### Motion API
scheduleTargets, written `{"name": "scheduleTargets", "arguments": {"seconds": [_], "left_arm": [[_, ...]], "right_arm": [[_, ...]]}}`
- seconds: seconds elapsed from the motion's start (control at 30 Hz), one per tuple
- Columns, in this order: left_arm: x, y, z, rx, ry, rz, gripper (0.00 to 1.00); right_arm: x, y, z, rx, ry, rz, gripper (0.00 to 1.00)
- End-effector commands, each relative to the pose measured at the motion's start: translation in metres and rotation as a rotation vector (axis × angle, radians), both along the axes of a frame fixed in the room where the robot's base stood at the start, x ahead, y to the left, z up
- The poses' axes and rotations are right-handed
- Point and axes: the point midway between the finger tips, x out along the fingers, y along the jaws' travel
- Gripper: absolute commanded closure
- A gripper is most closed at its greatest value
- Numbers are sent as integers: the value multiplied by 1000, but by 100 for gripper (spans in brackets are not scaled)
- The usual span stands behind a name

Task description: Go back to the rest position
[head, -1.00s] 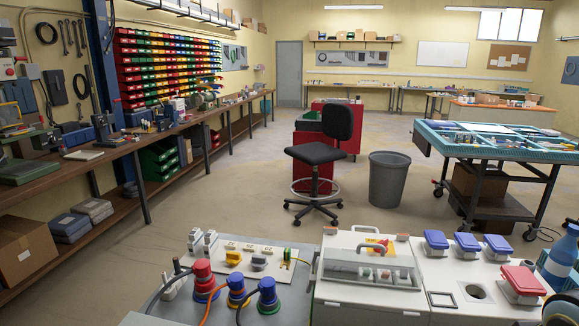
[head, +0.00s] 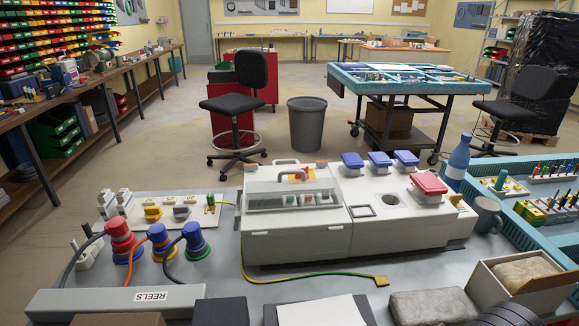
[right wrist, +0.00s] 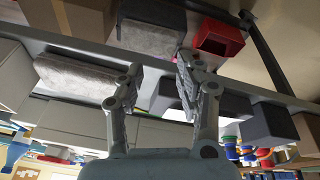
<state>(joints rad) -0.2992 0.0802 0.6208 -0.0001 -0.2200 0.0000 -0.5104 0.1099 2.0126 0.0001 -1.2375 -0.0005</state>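My right gripper (right wrist: 160,85) is in the right wrist view, its two grey fingers spread apart with nothing between them. The bench with its boxes and blocks lies beyond the fingers, apparently upside down in that view.
A blue bottle (head: 458,160), a grey mug (head: 487,214) and a teal tray (head: 535,176) are at the right. A cardboard box (head: 510,290) with a grey block is at front right. A green-yellow cable (head: 320,276) crosses the clear strip before the socket box.

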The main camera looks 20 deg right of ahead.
Motion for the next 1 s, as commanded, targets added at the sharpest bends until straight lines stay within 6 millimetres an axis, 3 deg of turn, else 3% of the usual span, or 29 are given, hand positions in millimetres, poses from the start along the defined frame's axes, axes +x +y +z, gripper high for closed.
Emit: {"name": "scheduleTargets", "arguments": {"seconds": [0.03, 0.17, 0.2, 0.27, 0.4, 0.5, 0.6, 0.7, 0.83, 1.0], "left_arm": [[-1, 0, -18, 0, 1, 0, 100], [-2, 0, -53, 0, 3, 0, 100], [-2, 0, -64, 0, 3, 0, 100], [-3, 0, -81, -1, 5, 0, 100], [-6, -1, -120, -1, 9, 1, 100], [-8, -1, -146, -1, 14, 0, 100], [-11, -1, -165, 0, 18, 0, 100], [-12, -1, -176, -1, 21, 0, 100], [-13, -1, -180, -1, 22, 0, 100], [-13, -1, -180, -1, 22, 0, 100]], "right_arm": [[-3, -2, -40, 0, 16, -3, 64], [-19, -9, -143, 2, 46, -13, 64], [-28, -11, -176, 2, 58, -16, 64], [-43, -14, -225, 3, 74, -20, 64], [-94, -20, -332, 6, 114, -30, 64], [-137, -22, -394, 9, 141, -36, 64], [-175, -22, -435, 10, 162, -41, 64], [-202, -22, -457, 12, 175, -43, 64], [-219, -22, -466, 13, 182, -45, 64], [-219, -22, -466, 13, 182, -45, 64]]}}
